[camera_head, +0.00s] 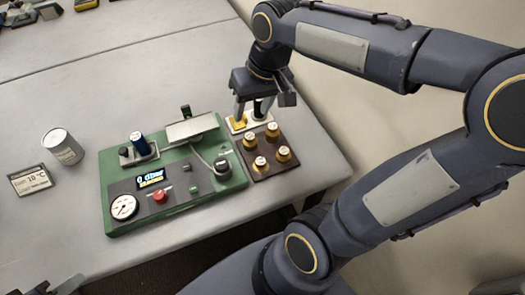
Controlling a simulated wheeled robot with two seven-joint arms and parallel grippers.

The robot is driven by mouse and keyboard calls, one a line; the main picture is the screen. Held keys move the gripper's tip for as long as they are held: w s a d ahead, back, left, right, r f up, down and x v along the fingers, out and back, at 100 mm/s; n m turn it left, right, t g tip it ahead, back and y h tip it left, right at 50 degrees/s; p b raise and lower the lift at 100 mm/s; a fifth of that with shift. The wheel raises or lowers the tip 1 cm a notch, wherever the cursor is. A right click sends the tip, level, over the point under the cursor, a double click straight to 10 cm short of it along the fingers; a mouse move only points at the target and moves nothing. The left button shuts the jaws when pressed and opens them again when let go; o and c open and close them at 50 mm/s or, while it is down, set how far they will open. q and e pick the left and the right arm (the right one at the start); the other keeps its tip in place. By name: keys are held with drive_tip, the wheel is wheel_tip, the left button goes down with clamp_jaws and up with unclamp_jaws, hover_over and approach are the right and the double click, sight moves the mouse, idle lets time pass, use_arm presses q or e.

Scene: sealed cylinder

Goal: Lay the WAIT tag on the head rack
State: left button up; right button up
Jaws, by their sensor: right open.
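The head rack (284,167) is a brown block at the right end of the table, holding several brass heads with pale tops. A small yellow piece (238,123) lies on a white plate just behind it; it may be the WAIT tag, but no lettering is readable. My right gripper (254,114) points down over this plate, open, with a finger close to the yellow piece. I cannot tell whether it touches. A small dark object (258,109) shows between or behind the fingers. A dark part at the bottom left edge may be my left gripper (62,287); its jaws are unclear.
A green device (223,187) with a gauge, display, red knob and raised silver plate stands left of the rack. A grey can (63,147) and a temperature card (31,180) are farther left. The table behind the device is clear. The table's right edge is near the rack.

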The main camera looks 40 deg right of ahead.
drive_tip(key=s+a+f+t+y, duration=0.1)
drive_tip(key=s+a+f, duration=0.1)
drive_tip(key=s, duration=0.3)
drive_tip(key=s+a+f+t+y, duration=0.1)
drive_tip(key=s+a+f+t, duration=0.1)
drive_tip(key=s, duration=0.4)
drive_tip(key=shift+a, duration=0.6)
